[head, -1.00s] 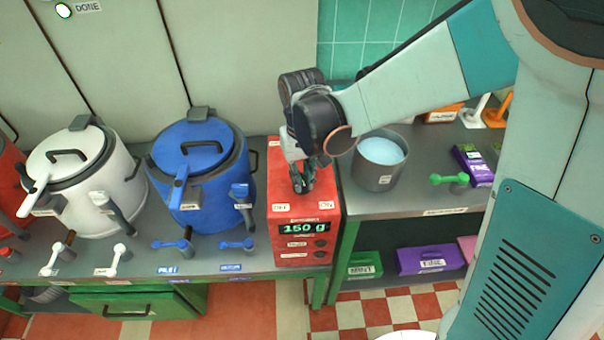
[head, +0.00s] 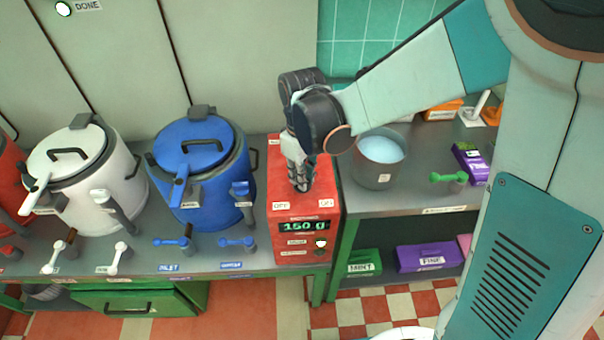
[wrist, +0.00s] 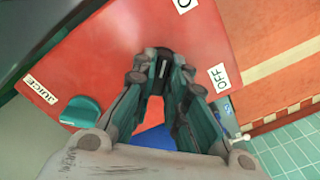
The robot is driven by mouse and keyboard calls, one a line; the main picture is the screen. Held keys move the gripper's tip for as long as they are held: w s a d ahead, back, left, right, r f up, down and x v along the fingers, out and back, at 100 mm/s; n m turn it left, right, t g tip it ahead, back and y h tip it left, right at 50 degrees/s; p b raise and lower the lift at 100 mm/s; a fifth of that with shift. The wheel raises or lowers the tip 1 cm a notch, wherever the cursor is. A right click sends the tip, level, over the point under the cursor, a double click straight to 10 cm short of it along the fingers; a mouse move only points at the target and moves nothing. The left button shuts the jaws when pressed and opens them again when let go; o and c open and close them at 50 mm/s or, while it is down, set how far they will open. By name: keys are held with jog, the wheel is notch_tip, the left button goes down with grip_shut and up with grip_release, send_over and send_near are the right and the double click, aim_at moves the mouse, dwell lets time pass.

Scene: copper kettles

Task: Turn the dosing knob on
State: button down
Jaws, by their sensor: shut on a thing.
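The red dosing box (head: 285,180) stands on the counter, with OFF and ON labels on the front edge of its top and a green 150 g display (head: 305,226) on its front. My gripper (head: 301,187) points down at the box's top, behind those labels. In the wrist view my gripper (wrist: 163,58) is shut on the dosing knob, a dark piece with a small white mark (wrist: 164,69) between the fingertips. Most of the knob is hidden by the fingers. The OFF label (wrist: 219,76) shows beside it. A small lamp (head: 320,243) on the front looks whitish.
A teal knob (wrist: 82,112) beside a JUICE label sits on the same red top. A blue kettle (head: 225,170) and a white kettle (head: 90,205) stand to the left. A grey pot (head: 375,172) with pale blue contents stands close on the right.

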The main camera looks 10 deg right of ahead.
dwell(0.3)
jog(key=c, duration=1.6)
grip_release()
